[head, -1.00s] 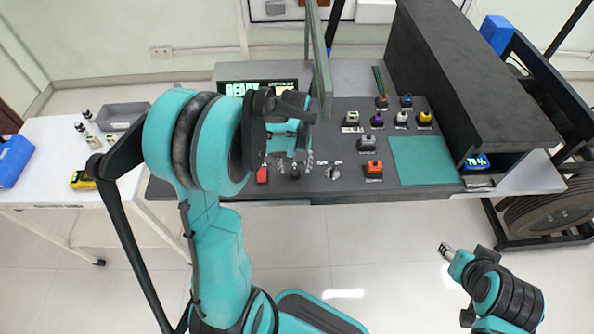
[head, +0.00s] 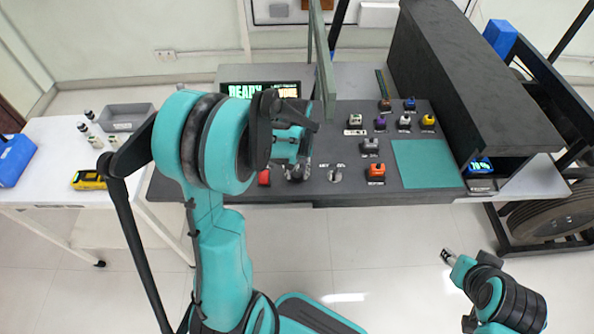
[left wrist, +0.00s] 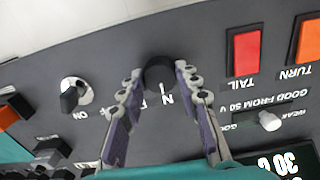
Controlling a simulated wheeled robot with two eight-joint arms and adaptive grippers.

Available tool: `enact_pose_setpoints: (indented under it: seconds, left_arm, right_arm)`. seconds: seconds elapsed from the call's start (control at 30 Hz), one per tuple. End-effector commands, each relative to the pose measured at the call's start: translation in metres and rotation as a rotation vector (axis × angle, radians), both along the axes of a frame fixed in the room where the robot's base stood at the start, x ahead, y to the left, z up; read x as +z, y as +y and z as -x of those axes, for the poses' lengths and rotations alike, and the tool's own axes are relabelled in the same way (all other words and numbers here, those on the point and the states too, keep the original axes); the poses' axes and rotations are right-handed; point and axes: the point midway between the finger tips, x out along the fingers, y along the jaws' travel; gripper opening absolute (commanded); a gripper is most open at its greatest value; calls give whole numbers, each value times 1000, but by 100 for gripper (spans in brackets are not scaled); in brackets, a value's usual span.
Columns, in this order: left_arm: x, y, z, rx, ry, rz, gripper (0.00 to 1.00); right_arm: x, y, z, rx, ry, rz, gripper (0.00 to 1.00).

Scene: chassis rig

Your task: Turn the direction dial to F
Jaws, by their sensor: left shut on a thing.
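The direction dial (left wrist: 159,73) is a round black knob on the dark grey panel, seen in the left wrist view. A white N shows on the panel beside it, and another letter is partly hidden by a finger.
A key switch (left wrist: 72,95) marked ON is near the dial. A red TAIL rocker (left wrist: 243,52) and an orange TURN rocker (left wrist: 307,42) lie on the other side. Several coloured switches, a green pad (head: 425,164) and a READY screen (head: 258,89) are on the console.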

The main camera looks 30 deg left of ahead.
Motion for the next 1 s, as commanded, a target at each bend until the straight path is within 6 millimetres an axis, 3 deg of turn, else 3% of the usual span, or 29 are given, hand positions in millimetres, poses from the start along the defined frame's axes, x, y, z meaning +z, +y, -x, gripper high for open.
enact_pose_setpoints:
  seconds: [1.0]
  left_arm:
    - [0,0,0,-695,0,0,4]
  right_arm:
    - [1,0,0,0,0,0,40]
